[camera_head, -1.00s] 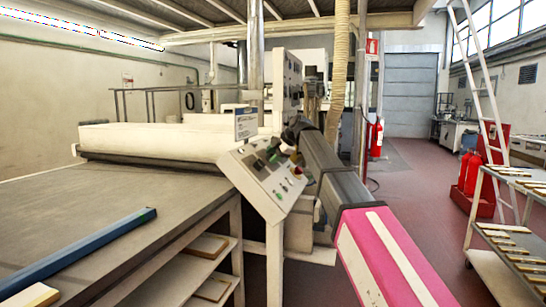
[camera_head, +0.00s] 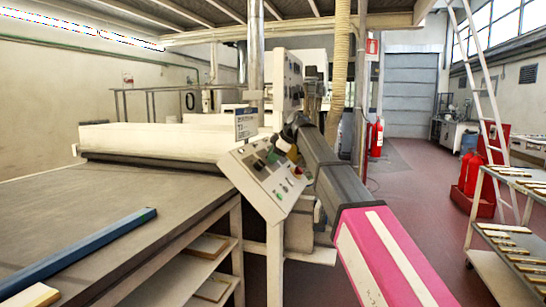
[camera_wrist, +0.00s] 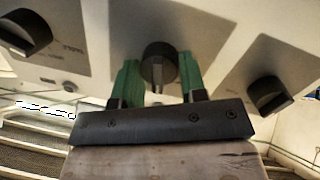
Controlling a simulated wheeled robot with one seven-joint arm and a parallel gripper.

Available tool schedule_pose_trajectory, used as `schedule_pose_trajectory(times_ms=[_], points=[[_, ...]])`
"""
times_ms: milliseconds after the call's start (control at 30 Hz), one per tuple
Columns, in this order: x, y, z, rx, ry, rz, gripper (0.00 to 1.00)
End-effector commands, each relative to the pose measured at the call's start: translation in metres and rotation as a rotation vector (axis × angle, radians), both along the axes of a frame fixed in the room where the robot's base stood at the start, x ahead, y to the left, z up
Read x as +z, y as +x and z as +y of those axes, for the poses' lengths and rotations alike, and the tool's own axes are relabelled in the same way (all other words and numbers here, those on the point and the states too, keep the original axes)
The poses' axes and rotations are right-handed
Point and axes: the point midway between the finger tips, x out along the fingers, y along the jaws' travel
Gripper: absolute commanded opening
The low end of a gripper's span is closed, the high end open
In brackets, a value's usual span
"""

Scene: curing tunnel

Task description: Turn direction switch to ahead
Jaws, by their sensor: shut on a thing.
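The sloped control panel (camera_head: 268,180) stands at the end of the long table and carries several dark knobs and small buttons. In the wrist view, a round black knob (camera_wrist: 158,58) with a ridge sits at the centre of the panel face. My gripper (camera_wrist: 160,78) has its two green fingers on either side of this knob and is shut on it. I take this knob for the direction switch; its label is not visible, so its set position cannot be read. Two more black knobs sit apart, at left (camera_wrist: 26,32) and right (camera_wrist: 269,95).
The long grey table (camera_head: 120,210) with a blue bar (camera_head: 75,258) lies at the left. A tall upright cabinet (camera_head: 287,85) rises behind the panel. A rack of wooden pieces (camera_head: 505,235) stands at the right.

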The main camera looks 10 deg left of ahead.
Motion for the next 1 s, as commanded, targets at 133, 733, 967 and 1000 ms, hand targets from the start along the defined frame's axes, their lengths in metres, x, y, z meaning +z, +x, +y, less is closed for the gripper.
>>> schedule_pose_trajectory(times_ms=[133,733,967,1000], points=[[0.0005,0.0011,0.0002,-0.097,0.006,0.097,0.15],[0.0008,0.0033,0.0001,-0.495,0.037,0.493,0.15],[0.0008,0.0037,0.0001,-0.616,0.047,0.613,0.15],[0.0007,0.0039,-0.0001,-0.632,0.049,0.629,0.15]])
